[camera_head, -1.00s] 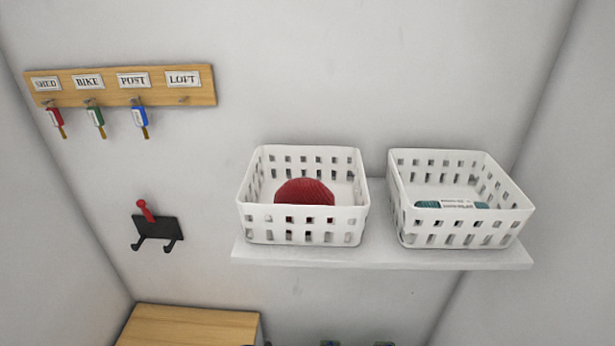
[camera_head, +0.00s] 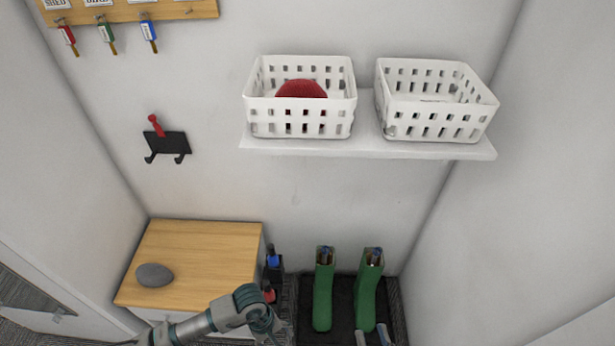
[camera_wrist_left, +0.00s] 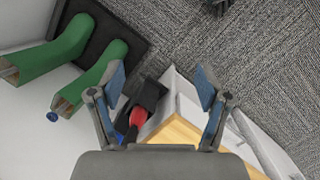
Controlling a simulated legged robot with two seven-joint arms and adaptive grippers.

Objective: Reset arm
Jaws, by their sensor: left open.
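My left gripper (camera_wrist_left: 160,85) is open and empty in the left wrist view, its two fingers wide apart above the floor area. In the head view my left arm comes in from the lower left, and its gripper cannot be made out there. My right gripper (camera_head: 372,337) shows only as two fingertips at the bottom edge of the head view, in front of the boots. The fingertips stand apart with nothing seen between them.
A wooden-topped cabinet (camera_head: 205,240) bears a grey stone (camera_head: 155,275). Green boots (camera_head: 324,295) stand on a black tray (camera_head: 343,300). A wall shelf (camera_head: 370,150) holds two white baskets; red yarn (camera_head: 302,90) is in the left one. A black hook (camera_head: 166,145) is on the wall.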

